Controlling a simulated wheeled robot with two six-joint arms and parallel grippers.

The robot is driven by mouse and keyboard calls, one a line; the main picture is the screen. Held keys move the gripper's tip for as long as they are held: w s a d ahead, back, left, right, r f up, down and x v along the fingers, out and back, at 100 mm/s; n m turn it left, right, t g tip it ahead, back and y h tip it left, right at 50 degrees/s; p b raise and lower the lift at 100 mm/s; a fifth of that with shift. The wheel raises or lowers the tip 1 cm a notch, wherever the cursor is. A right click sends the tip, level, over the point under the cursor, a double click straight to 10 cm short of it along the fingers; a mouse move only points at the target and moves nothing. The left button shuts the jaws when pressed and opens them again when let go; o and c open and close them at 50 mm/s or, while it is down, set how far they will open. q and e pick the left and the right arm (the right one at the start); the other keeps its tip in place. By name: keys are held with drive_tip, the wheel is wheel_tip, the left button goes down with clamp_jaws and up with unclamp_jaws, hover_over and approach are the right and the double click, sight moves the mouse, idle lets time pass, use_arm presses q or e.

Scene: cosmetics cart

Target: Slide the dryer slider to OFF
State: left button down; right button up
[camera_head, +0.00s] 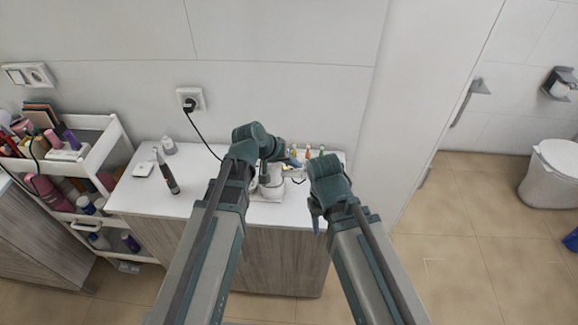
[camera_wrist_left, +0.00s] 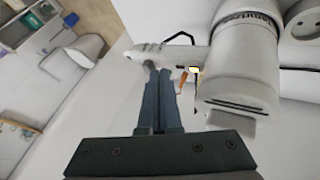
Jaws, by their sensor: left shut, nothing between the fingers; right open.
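The white dryer (camera_head: 268,188) lies on the white cabinet top, partly hidden behind my left gripper. In the left wrist view the dryer's thick round body (camera_wrist_left: 243,55) is at the right, and a narrower white part (camera_wrist_left: 185,54) extends left from it. My left gripper (camera_head: 296,163) is shut and empty; in the left wrist view its fingertips (camera_wrist_left: 156,70) are at the lower edge of that narrower part. I cannot tell whether they touch it. A small dark mark shows on that part, but I cannot clearly make out the slider or its position. My right gripper (camera_head: 316,222) is open by the cabinet's front edge.
Several small coloured items (camera_head: 308,153) stand behind the dryer. A dark toothbrush-like item (camera_head: 168,175) and a white box (camera_head: 143,169) are at the cabinet's left. A black cord runs from the wall socket (camera_head: 190,100). A filled white cart (camera_head: 95,180) stands further left.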

use_arm(q)
drive_tip(key=shift+w+d+f, duration=0.15)
drive_tip(key=shift+f, duration=0.15)
drive_tip(key=shift+d, duration=1.1)
drive_tip(key=shift+r, duration=0.15)
